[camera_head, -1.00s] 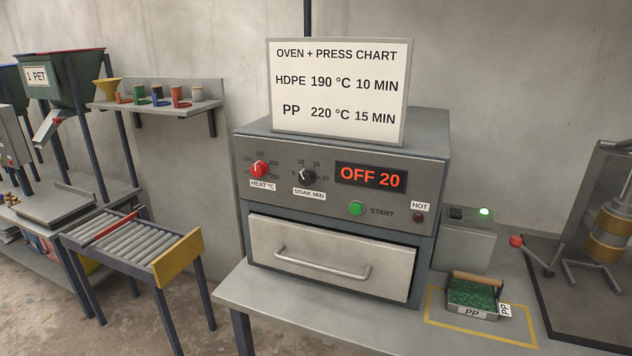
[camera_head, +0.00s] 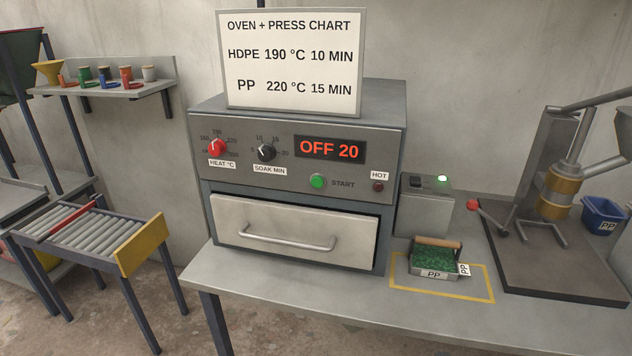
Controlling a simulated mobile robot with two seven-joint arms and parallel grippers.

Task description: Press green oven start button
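The green start button (camera_head: 317,181) is on the front panel of the grey oven (camera_head: 300,212), left of the word START. The oven stands on a grey table. Its display (camera_head: 330,149) reads OFF 20 in red. A red heat knob (camera_head: 216,147) and a black soak knob (camera_head: 266,152) sit left of the display. A dark red HOT lamp (camera_head: 377,187) is right of the button and looks unlit. The drawer front (camera_head: 290,230) with its bar handle looks closed. Neither of my grippers shows in this view.
A tray of green flakes labelled PP (camera_head: 437,258) sits inside a yellow outline right of the oven. A grey box (camera_head: 427,205) with a green light stands behind it. A press (camera_head: 560,190) is at right. A roller stand (camera_head: 90,235) is at left. The table's front is clear.

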